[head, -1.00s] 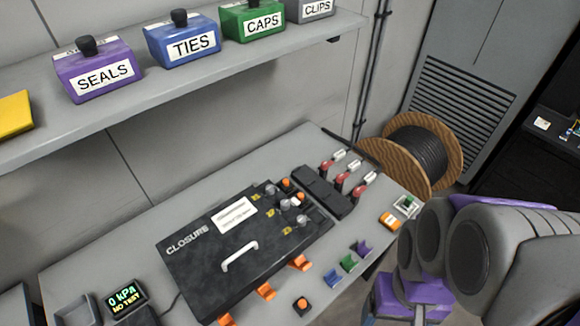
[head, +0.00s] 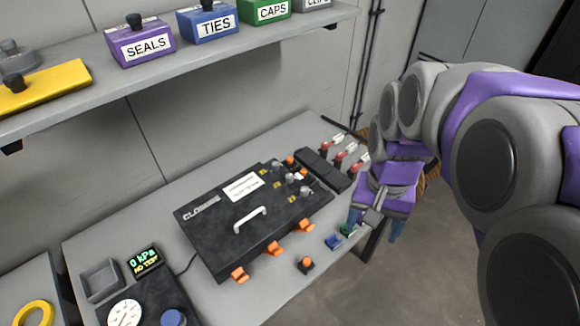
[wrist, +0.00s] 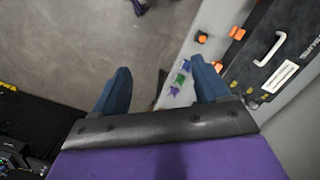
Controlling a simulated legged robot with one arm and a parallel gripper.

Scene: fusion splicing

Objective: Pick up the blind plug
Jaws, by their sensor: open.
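My gripper (head: 376,228) is open and empty off the front right edge of the bench, with its blue fingers spread. In the wrist view its fingers (wrist: 162,75) point toward the bench edge and the floor. No part is labelled as the blind plug. A small black block with an orange round top (head: 305,264) stands on the bench in front of the closure and may be it; I cannot tell. It also shows in the wrist view (wrist: 203,38), apart from the fingers. Orange and grey plug-like parts (head: 297,174) sit on the closure's right end.
The black CLOSURE box (head: 222,236) with orange latches lies on the bench (head: 120,205). Blue (head: 333,241) and green (head: 348,230) clips lie near the front edge by my gripper. Red-and-white parts (head: 340,155) stand behind. A shelf (head: 190,60) with labelled boxes hangs above.

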